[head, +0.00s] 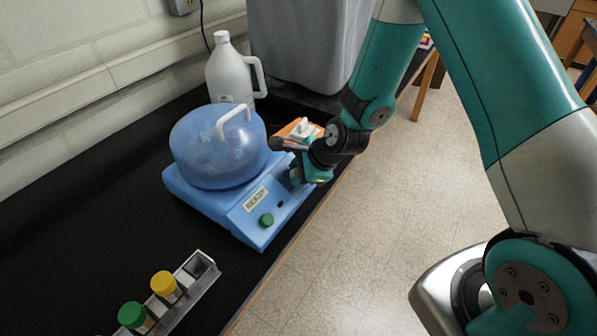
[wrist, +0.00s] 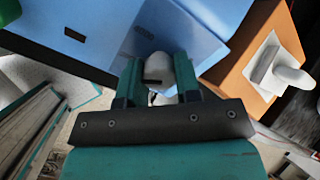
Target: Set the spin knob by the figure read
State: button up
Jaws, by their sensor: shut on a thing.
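The blue centrifuge (head: 205,200) stands on the black bench, with its domed lid (head: 205,150) down and a white handle on top. Its sloped front panel has a READY label (head: 256,199), a green button (head: 266,220) and a small dark slot (head: 280,204). My gripper (head: 299,178) is at the right end of this panel. In the wrist view my gripper's green fingers (wrist: 157,75) are shut on a pale rounded knob (wrist: 156,62) with a dark mark. The knob is hidden by my gripper in the head view.
An orange block with a white lever (wrist: 280,72) is close to my gripper's right in the wrist view. A white jug (head: 228,75) stands behind the centrifuge. A rack (head: 205,280) with green-capped and yellow-capped tubes is at the front. Bare bench lies left.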

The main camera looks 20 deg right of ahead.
jog(key=shift+s+f, duration=0.15)
jog(key=shift+s, duration=0.05)
jog(key=o, duration=0.9)
jog(key=shift+w, duration=0.1)
jog(key=b+v, duration=0.1)
jog(key=v, duration=1.6)
jog(key=shift+s+d+b, duration=0.15)
jog(key=shift+s+b, duration=0.1)
jog(key=shift+b, duration=0.15)
